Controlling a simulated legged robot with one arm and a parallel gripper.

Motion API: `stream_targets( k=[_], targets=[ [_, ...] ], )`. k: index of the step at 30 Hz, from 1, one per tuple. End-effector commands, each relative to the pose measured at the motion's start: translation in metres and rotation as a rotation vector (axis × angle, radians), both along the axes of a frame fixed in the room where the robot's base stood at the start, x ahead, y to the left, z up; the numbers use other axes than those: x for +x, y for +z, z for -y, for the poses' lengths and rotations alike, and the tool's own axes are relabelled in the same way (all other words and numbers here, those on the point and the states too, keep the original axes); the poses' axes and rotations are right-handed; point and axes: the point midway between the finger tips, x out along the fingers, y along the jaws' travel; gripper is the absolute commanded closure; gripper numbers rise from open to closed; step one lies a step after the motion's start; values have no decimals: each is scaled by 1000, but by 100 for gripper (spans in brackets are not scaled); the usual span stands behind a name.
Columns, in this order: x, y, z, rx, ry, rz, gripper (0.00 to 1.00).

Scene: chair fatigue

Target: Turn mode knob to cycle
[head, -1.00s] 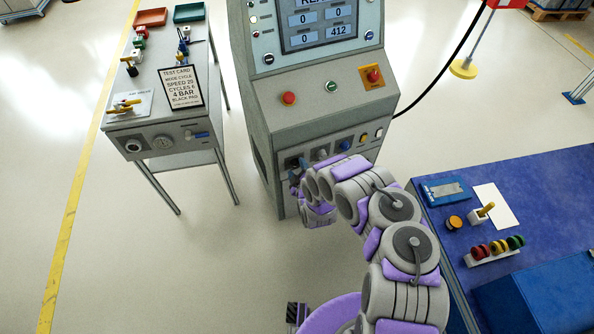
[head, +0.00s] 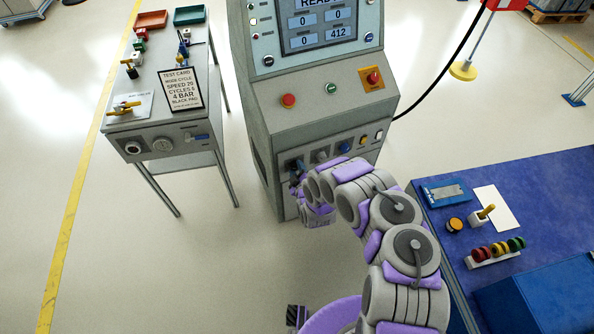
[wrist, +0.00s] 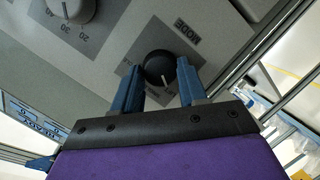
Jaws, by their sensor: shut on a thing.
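The black mode knob (wrist: 158,68) sits on a dark plate marked MODE in the wrist view. My gripper (wrist: 160,88) has its two blue fingers on either side of this knob, shut on it. The knob's white pointer line shows at its lower part in that view; the position it points to cannot be read. In the head view my gripper (head: 298,178) is at the left end of the lower panel of the grey machine (head: 320,115), and it hides most of the knob.
Another knob (wrist: 72,8) with a numbered scale is beside the mode knob. A test card (head: 180,88) reading MODE CYCLE stands on a side table (head: 150,127) to the left. A blue-topped bench (head: 500,173) is close on the right. Red buttons (head: 288,100) are above the panel.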

Motion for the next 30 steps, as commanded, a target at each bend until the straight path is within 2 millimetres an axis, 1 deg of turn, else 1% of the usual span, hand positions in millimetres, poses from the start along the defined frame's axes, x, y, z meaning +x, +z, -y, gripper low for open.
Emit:
stream_targets(
  k=[8,14,20,30],
  targets=[
    [-2,-2,-1,16,4,-14,88],
    [-1,-1,0,87,2,-53,88],
    [-1,0,2,221,1,-125,88],
    [0,-1,5,505,0,-278,88]
  ],
)
